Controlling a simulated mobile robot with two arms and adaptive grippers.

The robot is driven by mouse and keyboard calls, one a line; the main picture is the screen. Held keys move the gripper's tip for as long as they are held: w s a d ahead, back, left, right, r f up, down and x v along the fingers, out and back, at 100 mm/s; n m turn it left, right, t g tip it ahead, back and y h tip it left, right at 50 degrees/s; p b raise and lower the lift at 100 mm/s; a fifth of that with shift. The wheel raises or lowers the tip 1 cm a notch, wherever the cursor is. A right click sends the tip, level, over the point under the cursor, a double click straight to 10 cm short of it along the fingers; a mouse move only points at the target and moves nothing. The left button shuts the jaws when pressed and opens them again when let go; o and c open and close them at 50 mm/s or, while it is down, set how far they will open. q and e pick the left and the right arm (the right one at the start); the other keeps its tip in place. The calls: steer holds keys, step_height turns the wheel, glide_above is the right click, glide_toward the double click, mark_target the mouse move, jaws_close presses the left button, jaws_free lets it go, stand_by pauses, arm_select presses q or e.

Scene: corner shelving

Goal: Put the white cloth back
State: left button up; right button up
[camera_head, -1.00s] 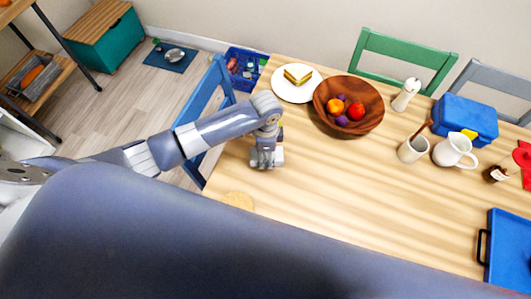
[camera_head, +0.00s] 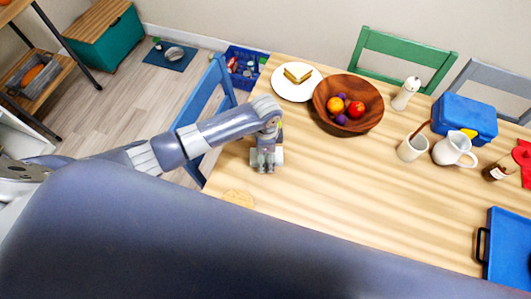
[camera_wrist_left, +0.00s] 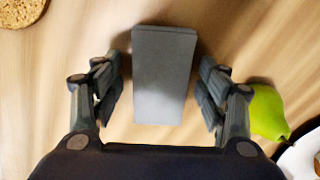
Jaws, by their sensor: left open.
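No thing in view is clearly a white cloth. A pale grey, flat-sided block-like thing (camera_wrist_left: 163,75) lies on the wooden table between the fingers of my left gripper (camera_wrist_left: 163,92) in the left wrist view; I cannot tell whether it is the folded cloth. The left gripper is open, with a gap on both sides of this thing. In the head view the left gripper (camera_head: 266,160) points down at the table's left part, and its fingers mostly hide what is under it. My right gripper is not in view.
A green pear (camera_wrist_left: 268,112) lies close beside the right finger. A round brown thing (camera_head: 238,199) lies nearer the front edge. A sandwich plate (camera_head: 296,91), a wooden fruit bowl (camera_head: 348,119) and a white pitcher (camera_head: 454,150) stand farther off. The table's middle is clear.

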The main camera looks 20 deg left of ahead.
arm_select(q)
step_height(320, 180, up, 12)
steer(key=shift+r+b, duration=0.15)
steer(key=shift+b, duration=0.2)
stand_by(0.6)
